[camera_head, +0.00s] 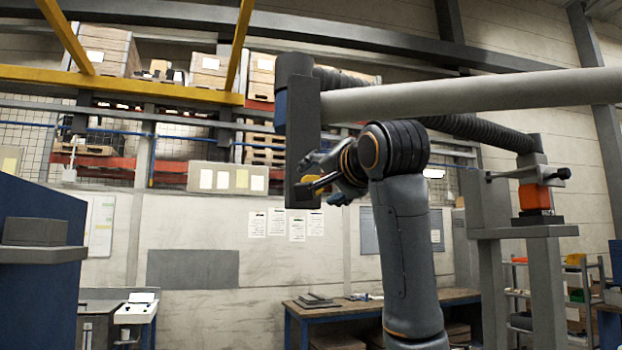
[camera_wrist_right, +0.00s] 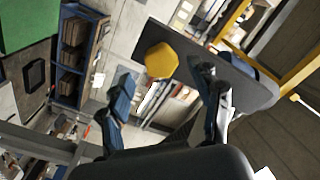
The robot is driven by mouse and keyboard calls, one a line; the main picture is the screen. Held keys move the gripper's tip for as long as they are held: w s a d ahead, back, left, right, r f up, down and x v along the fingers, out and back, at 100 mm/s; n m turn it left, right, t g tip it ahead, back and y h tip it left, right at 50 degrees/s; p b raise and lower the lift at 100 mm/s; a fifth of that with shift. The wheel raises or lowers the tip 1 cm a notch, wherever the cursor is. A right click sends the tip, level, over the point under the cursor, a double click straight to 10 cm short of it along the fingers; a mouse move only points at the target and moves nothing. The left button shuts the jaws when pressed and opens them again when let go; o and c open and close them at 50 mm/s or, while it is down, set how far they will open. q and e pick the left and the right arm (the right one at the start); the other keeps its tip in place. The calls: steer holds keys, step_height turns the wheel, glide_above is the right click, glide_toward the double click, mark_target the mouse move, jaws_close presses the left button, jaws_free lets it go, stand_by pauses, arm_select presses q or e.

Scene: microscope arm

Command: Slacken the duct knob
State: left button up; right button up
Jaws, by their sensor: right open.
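The duct knob is a yellow, many-sided knob (camera_wrist_right: 160,60) on a dark upright plate (camera_wrist_right: 240,84) in the right wrist view. In the head view a small part of the yellow knob (camera_head: 313,184) shows low on the dark plate (camera_head: 303,130), partly hidden by my gripper. My right gripper (camera_head: 324,180) is open at the knob. In the wrist view its two fingers (camera_wrist_right: 163,78) stand apart, with the knob seen beyond and between their tips. I cannot tell whether either finger touches it. My left gripper is in neither view.
A thick pale tube (camera_head: 480,95) and a black ribbed hose (camera_head: 460,127) run right from the plate, above my right arm. A grey stand with an orange block (camera_head: 534,197) is at the right. A workbench (camera_head: 340,310) and pallet shelves stand farther back.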

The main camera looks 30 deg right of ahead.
steer(key=shift+p+x, duration=0.85)
steer(key=shift+x, duration=2)
